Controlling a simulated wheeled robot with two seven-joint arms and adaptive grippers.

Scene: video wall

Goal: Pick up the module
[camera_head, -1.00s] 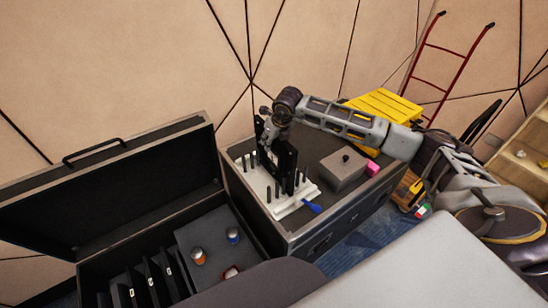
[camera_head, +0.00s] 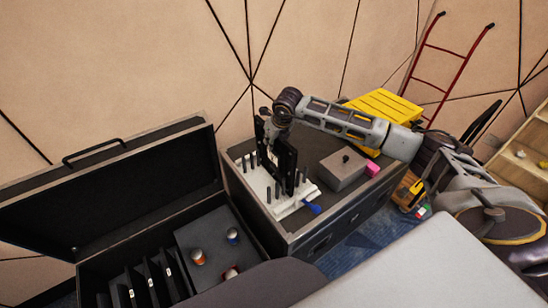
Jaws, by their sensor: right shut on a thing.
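The module is a thin black upright panel (camera_head: 287,168) at the white rack on top of the dark case. My right gripper (camera_head: 272,138) comes down over it from above and is shut on it. The white rack (camera_head: 293,207) has several black pegs standing around the module. Whether the module's lower edge touches the rack cannot be told. My left gripper is not in view.
A grey box with a knob (camera_head: 345,169), a pink block (camera_head: 372,170) and a blue-handled tool (camera_head: 312,208) are on the dark case (camera_head: 335,207). An open black case (camera_head: 150,250) with slotted panels and several small cans stands at left. A yellow stepped object (camera_head: 385,105) and red hand truck (camera_head: 445,50) stand behind.

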